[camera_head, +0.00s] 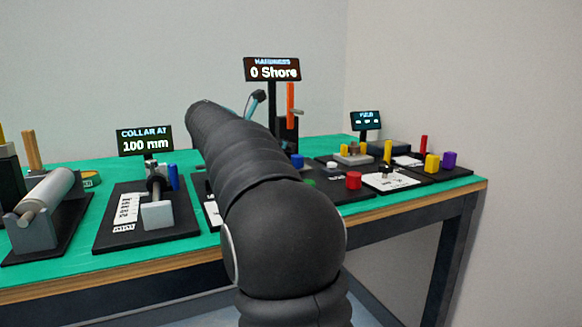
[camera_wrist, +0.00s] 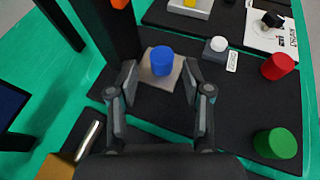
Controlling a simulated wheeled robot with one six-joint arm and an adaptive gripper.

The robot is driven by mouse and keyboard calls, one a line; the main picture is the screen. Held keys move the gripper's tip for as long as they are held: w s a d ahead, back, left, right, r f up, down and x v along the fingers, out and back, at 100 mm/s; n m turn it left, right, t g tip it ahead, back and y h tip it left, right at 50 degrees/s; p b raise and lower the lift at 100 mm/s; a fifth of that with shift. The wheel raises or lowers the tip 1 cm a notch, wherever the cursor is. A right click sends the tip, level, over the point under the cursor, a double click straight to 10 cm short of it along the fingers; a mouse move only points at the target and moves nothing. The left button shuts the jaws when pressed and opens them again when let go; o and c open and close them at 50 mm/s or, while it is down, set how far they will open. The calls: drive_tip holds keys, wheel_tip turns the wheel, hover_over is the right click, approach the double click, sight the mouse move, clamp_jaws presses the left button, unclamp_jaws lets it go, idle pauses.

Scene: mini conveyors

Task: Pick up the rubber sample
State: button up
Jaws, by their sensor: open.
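In the wrist view my gripper (camera_wrist: 160,80) is open, with its two fingers apart on either side of a blue cylinder (camera_wrist: 161,60). No contact shows. The blue cylinder stands upright on a pale square plate (camera_wrist: 147,78) on a black base. A red cylinder (camera_wrist: 278,67) and a green cylinder (camera_wrist: 274,144) stand to the right. No label shows which of them is rubber. In the head view the blue cylinder (camera_head: 297,160) and the red one (camera_head: 353,180) show right of my arm. The gripper is hidden there behind my arm.
A dark post (camera_wrist: 105,28) with an orange part rises just left of the blue cylinder. A white button (camera_wrist: 219,44) is on the base to its right. The display above reads 0 Shore (camera_head: 273,71). Other stations crowd the green table (camera_head: 215,245) on both sides.

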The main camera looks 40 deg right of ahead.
sight(296, 156)
wheel_tip(296, 156, down, 3)
drive_tip(key=shift+r, duration=0.15)
drive_tip(key=shift+w+d, duration=0.15)
drive_tip(key=shift+d, duration=0.45)
drive_tip(key=shift+x, duration=3.1)
clamp_jaws()
drive_tip(key=shift+r, duration=0.5)
drive_tip(key=r, duration=0.3)
drive_tip(key=shift+s+d+r+p, duration=0.1)
drive_tip(key=shift+s+r+p, duration=0.15)
drive_tip(key=shift+r+p, duration=0.15)
drive_tip(key=s+d+r, duration=0.5)
drive_tip(key=s+r, duration=0.1)
drive_tip(key=s, duration=0.3)
drive_tip(key=shift+s+d+p, duration=0.2)
drive_tip(key=shift+s+p, duration=0.15)
